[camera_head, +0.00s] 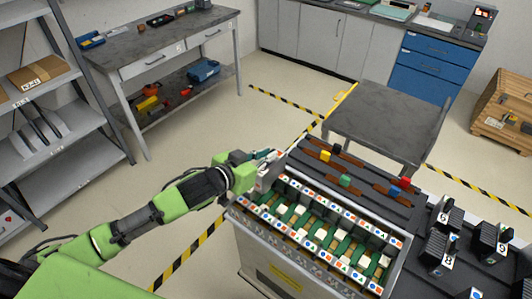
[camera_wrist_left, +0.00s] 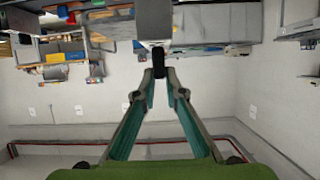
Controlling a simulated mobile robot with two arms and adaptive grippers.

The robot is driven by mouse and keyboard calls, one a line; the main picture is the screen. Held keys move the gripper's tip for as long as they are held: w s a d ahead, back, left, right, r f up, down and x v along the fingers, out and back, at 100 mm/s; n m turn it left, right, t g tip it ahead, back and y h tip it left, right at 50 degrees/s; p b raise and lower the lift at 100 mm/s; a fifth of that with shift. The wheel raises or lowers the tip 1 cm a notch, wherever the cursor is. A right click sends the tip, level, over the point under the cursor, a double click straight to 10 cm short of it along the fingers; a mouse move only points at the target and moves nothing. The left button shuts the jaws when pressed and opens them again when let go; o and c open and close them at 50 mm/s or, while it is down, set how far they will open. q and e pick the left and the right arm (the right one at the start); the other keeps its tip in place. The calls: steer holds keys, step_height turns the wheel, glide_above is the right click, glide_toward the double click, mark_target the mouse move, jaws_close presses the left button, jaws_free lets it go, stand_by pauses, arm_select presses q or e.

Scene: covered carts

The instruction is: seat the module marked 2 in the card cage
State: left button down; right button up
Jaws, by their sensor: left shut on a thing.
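The card cage (camera_head: 345,213) is the open top of a grey cabinet in the head view. Strips of coloured symbols run along its two long sides, with green and white slots between them. My left gripper (camera_head: 270,160) is above the cage's far left end. It is shut on a grey block with a dark grip; the block (camera_wrist_left: 155,22) also shows in the left wrist view, with the dark grip between the fingertips (camera_wrist_left: 158,68). No number on it is readable, and I cannot tell whether it touches the cage. My right gripper is not in view.
Black finned modules with number labels, one reading 5 (camera_head: 443,217) and one reading 8 (camera_head: 447,262), stand on the dark top at right. Small coloured blocks (camera_head: 345,181) lie behind the cage. A bare grey table (camera_head: 385,110) stands beyond. Shelves are at left.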

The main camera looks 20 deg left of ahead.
mark_target(266, 170)
arm_select(q)
steer(key=shift+f+b, duration=1)
steer(key=shift+f, duration=0.8)
steer(key=shift+f+b, duration=0.85)
steer(key=shift+f, duration=0.55)
steer(key=shift+f+b, duration=1.55)
steer(key=shift+f, duration=1.3)
steer(key=c, duration=2)
jaws_free()
steer(key=shift+c, duration=0.2)
